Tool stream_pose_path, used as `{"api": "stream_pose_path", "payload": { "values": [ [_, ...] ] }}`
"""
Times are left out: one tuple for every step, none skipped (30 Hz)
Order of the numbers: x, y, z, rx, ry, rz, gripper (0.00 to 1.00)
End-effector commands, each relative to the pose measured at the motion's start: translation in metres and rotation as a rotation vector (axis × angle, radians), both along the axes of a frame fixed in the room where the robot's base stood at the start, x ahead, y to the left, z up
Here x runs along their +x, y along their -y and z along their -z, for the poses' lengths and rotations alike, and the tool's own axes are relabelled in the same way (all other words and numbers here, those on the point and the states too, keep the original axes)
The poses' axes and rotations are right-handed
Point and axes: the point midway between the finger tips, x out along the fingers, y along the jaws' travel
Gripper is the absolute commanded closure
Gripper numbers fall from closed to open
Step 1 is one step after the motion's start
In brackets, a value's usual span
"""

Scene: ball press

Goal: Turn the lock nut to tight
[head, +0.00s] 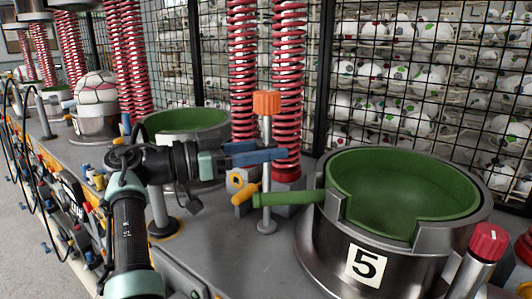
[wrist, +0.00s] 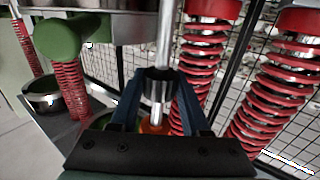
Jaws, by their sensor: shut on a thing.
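The lock nut (wrist: 158,84) is a dark ribbed ring around a silver upright rod (wrist: 165,35) in the wrist view. My gripper (wrist: 158,90) has one blue finger on each side of the nut and is shut on it. In the head view my gripper (head: 268,155) reaches the rod (head: 267,135) from the left, below its orange cap (head: 266,103). The fingers hide the nut there. The orange cap also shows behind the nut in the wrist view (wrist: 150,128). I cannot tell how tight the nut is.
Red springs (head: 288,60) and a wire mesh fence stand behind. A red-capped post (head: 488,240) is at the right.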

Motion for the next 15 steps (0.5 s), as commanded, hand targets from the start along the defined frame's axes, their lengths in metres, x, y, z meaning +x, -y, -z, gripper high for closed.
{"api": "stream_pose_path", "payload": {
  "values": [
    [0.0, 0.0002, 0.0006, 0.001, -0.003, 0.011, 1.0],
    [0.0, 0.0003, 0.0007, 0.001, -0.004, 0.016, 1.0],
    [0.0, 0.0003, 0.0009, 0.001, -0.003, 0.022, 1.0],
    [-0.0001, 0.0004, 0.0009, 0.001, -0.003, 0.026, 1.0],
    [-0.0002, 0.0004, 0.0006, 0.001, -0.003, 0.03, 1.0],
    [-0.0002, 0.0004, 0.0008, 0.001, -0.003, 0.034, 1.0],
    [-0.0001, 0.0004, 0.001, 0.001, -0.003, 0.037, 1.0],
    [-0.0001, 0.0004, 0.001, 0.001, -0.003, 0.039, 1.0],
    [0.0, 0.0003, 0.001, 0.001, -0.003, 0.041, 1.0],
    [0.0001, 0.0004, 0.001, 0.001, -0.003, 0.043, 1.0],
    [0.0001, 0.0004, 0.0008, 0.002, -0.002, 0.044, 1.0],
    [0.0, 0.0004, 0.0007, 0.002, -0.002, 0.045, 1.0],
    [0.0, 0.0004, 0.0008, 0.002, -0.002, 0.046, 1.0],
    [0.0, 0.0004, 0.0008, 0.002, -0.002, 0.046, 1.0],
    [0.0, 0.0004, 0.0009, 0.002, -0.002, 0.047, 1.0]
  ]
}}
